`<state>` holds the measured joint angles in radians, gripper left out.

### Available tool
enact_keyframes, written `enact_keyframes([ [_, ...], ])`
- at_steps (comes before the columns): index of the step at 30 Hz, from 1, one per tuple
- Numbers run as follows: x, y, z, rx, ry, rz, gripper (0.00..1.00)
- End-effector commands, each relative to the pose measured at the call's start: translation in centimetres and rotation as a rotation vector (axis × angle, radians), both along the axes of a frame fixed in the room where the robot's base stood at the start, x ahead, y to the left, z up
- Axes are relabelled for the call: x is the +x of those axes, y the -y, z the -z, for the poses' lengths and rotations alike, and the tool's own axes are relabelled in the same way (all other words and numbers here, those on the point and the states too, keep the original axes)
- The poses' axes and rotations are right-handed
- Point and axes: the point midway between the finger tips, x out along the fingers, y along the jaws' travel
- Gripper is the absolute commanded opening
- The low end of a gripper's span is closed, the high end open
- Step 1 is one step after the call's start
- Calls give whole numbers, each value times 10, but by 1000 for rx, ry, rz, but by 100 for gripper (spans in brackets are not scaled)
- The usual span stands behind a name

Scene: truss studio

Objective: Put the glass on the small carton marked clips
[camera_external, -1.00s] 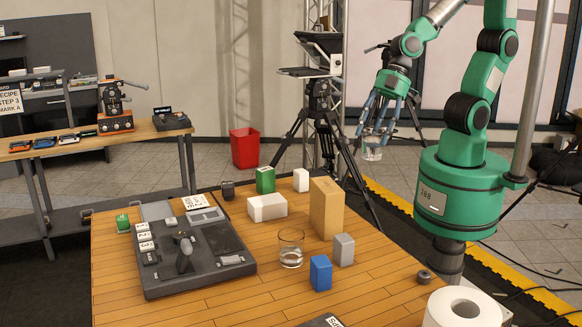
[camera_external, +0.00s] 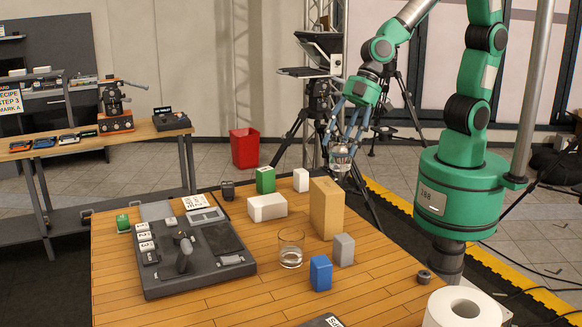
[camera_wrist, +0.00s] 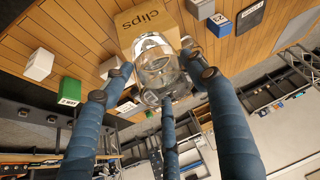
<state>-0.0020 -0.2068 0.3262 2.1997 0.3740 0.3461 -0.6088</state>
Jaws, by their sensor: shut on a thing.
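My gripper (camera_external: 345,146) has three blue fingers and is shut on a clear glass (camera_external: 340,160), held in the air behind and to the right of the tan carton (camera_external: 325,207). In the wrist view the held glass (camera_wrist: 157,66) sits between the fingers of my gripper (camera_wrist: 165,80). The carton marked "clips" (camera_wrist: 143,20) shows just above the glass there, partly hidden by it. The tan carton stands upright on the wooden table. A second clear glass (camera_external: 291,250) stands on the table in front of it.
Near the carton stand a grey box (camera_external: 343,249), a blue box (camera_external: 320,273), a white box (camera_external: 267,207), a green box (camera_external: 265,179) and a small white carton (camera_external: 301,180). A dark console (camera_external: 190,252) fills the table's left. A tripod stand (camera_external: 320,100) rises behind the table.

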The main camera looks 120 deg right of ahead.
Motion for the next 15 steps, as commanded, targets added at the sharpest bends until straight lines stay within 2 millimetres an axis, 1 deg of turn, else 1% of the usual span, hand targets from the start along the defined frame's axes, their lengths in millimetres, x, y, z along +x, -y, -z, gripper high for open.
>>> enact_keyframes([
  [3,16,-1,1,0,0,0,18],
  [9,35,-2,3,0,0,0,17],
  [15,43,-3,3,0,1,0,17],
])
